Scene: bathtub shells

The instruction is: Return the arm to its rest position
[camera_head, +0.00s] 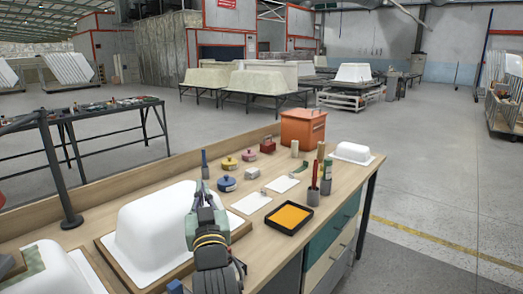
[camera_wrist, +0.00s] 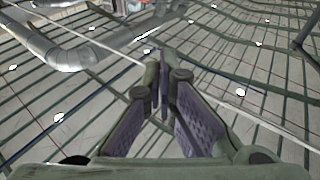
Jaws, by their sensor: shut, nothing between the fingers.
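My gripper (camera_head: 203,187) is raised in front of the workbench and points upward. In the wrist view my gripper (camera_wrist: 162,62) has its purple-padded fingers meeting at the tips, with nothing between them. Beyond it that view shows only the ceiling. In the head view the arm covers part of the bench and the right side of a large white tub shell (camera_head: 150,222).
The workbench (camera_head: 262,262) bears a second white shell (camera_head: 55,270), an orange toolbox (camera_head: 303,128), a black tray with orange inside (camera_head: 289,217), a dark cup with tools (camera_head: 313,196), coloured tins and a small white shell (camera_head: 353,152). Open floor (camera_head: 440,200) lies at right.

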